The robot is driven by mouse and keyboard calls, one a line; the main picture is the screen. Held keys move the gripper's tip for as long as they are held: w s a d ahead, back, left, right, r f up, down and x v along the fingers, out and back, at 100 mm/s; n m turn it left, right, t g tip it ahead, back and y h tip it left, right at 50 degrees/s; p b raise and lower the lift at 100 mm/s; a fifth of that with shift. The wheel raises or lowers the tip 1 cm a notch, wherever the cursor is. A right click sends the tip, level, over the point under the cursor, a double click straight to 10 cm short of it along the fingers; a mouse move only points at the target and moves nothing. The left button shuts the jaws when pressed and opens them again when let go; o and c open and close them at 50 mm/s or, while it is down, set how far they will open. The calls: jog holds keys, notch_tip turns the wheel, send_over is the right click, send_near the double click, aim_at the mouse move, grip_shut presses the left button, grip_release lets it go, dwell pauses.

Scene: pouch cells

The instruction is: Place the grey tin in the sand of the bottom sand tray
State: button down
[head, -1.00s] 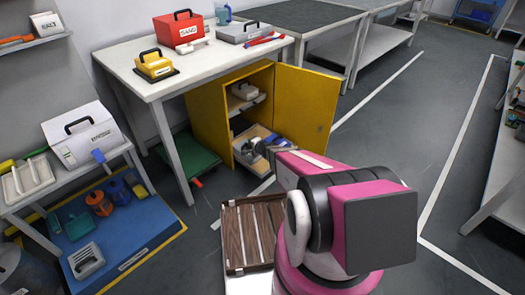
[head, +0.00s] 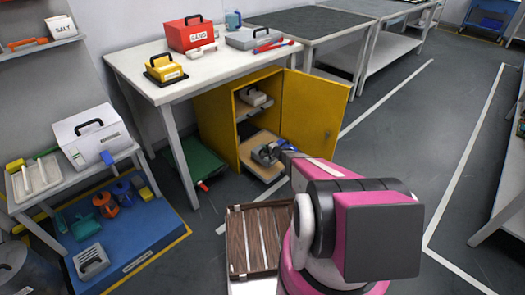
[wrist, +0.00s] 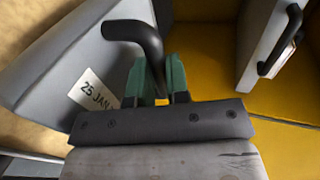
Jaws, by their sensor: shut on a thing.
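The grey tin (head: 263,156) is at the bottom sand tray (head: 262,137) inside the yellow cabinet. In the wrist view the tin (wrist: 62,60) shows a grey face, a black handle and a white label reading "25 JAN". My gripper (wrist: 158,80) has its green fingers shut on the black handle. In the head view my gripper (head: 276,149) reaches in at the cabinet's open front. Tan sand (wrist: 22,22) shows around the tin in the wrist view. Whether the tin's base touches the sand is hidden.
Another grey tin (head: 254,97) with a black handle sits on the upper shelf; a similar one (wrist: 262,45) shows at the right in the wrist view. The yellow door (head: 312,118) stands open to the right. A brown slatted case (head: 255,240) is in front of the cabinet.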

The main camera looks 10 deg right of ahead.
jog(key=shift+w+d+f, duration=0.2)
jog(key=shift+w, duration=0.05)
jog(key=shift+f, duration=1.85)
jog(key=shift+f, duration=0.1)
jog(key=c, duration=1.1)
grip_release()
jog(key=shift+f, duration=0.1)
